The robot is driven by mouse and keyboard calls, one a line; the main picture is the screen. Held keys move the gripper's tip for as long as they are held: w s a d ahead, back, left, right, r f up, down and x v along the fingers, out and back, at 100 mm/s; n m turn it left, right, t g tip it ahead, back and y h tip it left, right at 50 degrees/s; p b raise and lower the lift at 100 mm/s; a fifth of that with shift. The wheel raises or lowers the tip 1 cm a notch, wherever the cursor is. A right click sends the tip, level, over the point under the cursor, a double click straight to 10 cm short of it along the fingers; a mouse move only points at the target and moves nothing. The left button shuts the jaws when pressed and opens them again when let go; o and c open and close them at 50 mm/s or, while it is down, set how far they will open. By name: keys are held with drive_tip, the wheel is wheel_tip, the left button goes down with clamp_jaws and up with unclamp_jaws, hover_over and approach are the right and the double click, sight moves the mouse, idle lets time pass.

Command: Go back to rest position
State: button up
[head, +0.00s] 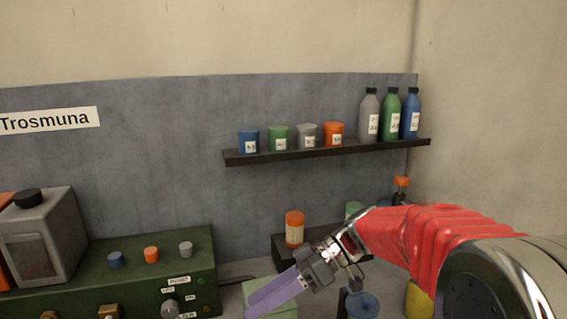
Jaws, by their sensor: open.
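My gripper (272,297) has two long purple fingers and points down and to the left in the lower middle of the head view. Its jaws are open, and I see nothing held between them. My red-sleeved arm reaches in from the lower right. A pale green block (284,311) lies behind and below the fingers, partly hidden by them. I cannot tell whether the fingers touch it.
A dark wall shelf (330,151) carries several cups and bottles. An orange-capped jar (294,229) stands on a black stand (283,250) behind my gripper.

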drive_tip(key=s+d+f+m+t+h, duration=0.1)
drive_tip(key=s+d+m+t+h, duration=0.3)
drive_tip(key=d, duration=0.6)
drive_tip(key=s+d+f+m+t+h, duration=0.1)
drive_tip(key=s+d+m+t+h, duration=0.4)
drive_tip(key=s+d+m+h, duration=0.2)
drive_tip(key=s+d+m, duration=0.2)
drive_tip(key=d+m, duration=0.1)
drive_tip(key=m, duration=0.1)
drive_tip(key=shift+s+f+h, duration=0.2)
drive_tip(key=shift+f+h, duration=0.05)
drive_tip(key=shift+h, duration=0.15)
drive_tip(key=shift+c, duration=0.7)
drive_tip(key=shift+c, duration=0.6)
drive_tip(key=shift+d, duration=0.1)
drive_tip(key=shift+c, duration=0.5)
